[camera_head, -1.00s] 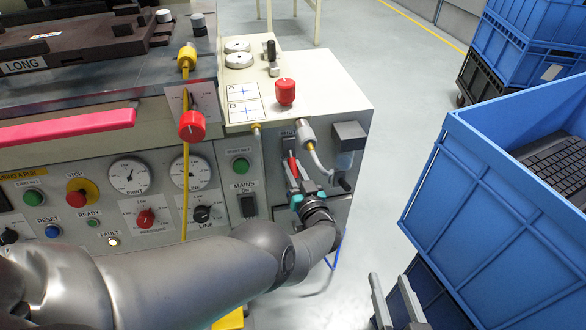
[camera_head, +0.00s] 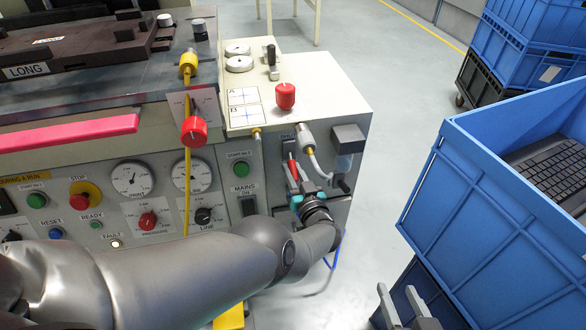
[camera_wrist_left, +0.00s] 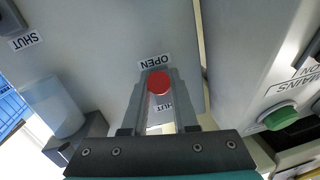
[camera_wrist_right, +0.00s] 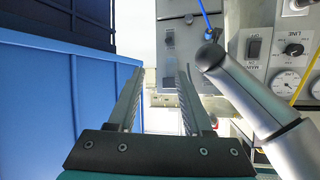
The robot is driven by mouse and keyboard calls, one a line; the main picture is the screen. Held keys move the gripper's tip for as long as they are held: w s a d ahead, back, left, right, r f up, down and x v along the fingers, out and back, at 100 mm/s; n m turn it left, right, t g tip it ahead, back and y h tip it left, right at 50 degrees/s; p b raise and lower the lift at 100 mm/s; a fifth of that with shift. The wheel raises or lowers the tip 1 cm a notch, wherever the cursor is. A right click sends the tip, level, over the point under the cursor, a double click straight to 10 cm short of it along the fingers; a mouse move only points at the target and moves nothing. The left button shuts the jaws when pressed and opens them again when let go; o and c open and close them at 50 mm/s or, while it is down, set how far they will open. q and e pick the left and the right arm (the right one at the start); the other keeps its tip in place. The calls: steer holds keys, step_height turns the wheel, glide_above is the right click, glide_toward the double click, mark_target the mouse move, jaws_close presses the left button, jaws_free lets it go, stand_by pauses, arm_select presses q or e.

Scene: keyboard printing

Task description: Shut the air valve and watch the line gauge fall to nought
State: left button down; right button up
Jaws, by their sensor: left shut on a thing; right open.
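The red air valve handle (camera_head: 293,170) is on the front of the cream cabinet, right of the mains switch. My left gripper (camera_head: 299,187) is shut on it. In the left wrist view the handle's red round end (camera_wrist_left: 158,82) sits between the fingers (camera_wrist_left: 160,95). An OPEN label (camera_wrist_left: 156,61) shows just past the fingertips, and a SHUT label is partly hidden between them. The line gauge (camera_head: 192,175) is a white dial behind the yellow hose; its reading is too small to tell. My right gripper (camera_head: 404,308) is open and empty at the lower right; it also shows in its wrist view (camera_wrist_right: 158,80).
A second round gauge (camera_head: 132,179), pressure and line knobs, and several buttons fill the panel to the left. A white hose fitting (camera_head: 308,141) is close right of the handle. A large blue crate (camera_head: 480,200) holding keyboards stands right. Grey floor lies between.

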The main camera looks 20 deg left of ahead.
mark_target(291, 164)
arm_select(q)
steer(key=r+g+h+p, duration=0.1)
steer(key=p, duration=0.2)
steer(key=shift+s+d+p, duration=0.1)
steer(key=shift+s+p, duration=0.05)
steer(key=shift+p, duration=0.2)
arm_select(e)
steer(key=s+d+g+h, duration=0.4)
steer(key=s+d+g, duration=0.2)
steer(key=d, duration=0.2)
arm_select(q)
steer(key=r+g+h+p, duration=0.1)
steer(key=p, duration=0.2)
steer(key=shift+s+g+p, duration=0.15)
steer(key=shift+g+p, duration=0.25)
steer(key=r+g+h+p, duration=0.1)
steer(key=p, duration=0.2)
steer(key=shift+d+g+h, duration=0.15)
steer(key=shift+g+h, duration=0.15)
steer(key=shift+g, duration=0.1)
steer(key=shift+s+r+m+p, duration=0.1)
steer(key=shift+m+p, duration=0.2)
steer(key=shift+p, duration=0.35)
arm_select(e)
steer(key=s+d+f+g, duration=0.1)
steer(key=s+f+g, duration=0.2)
steer(key=f, duration=1.3)
steer(key=shift+s+d+f, duration=0.15)
steer(key=shift+s+f, duration=0.1)
steer(key=shift+s, duration=0.45)
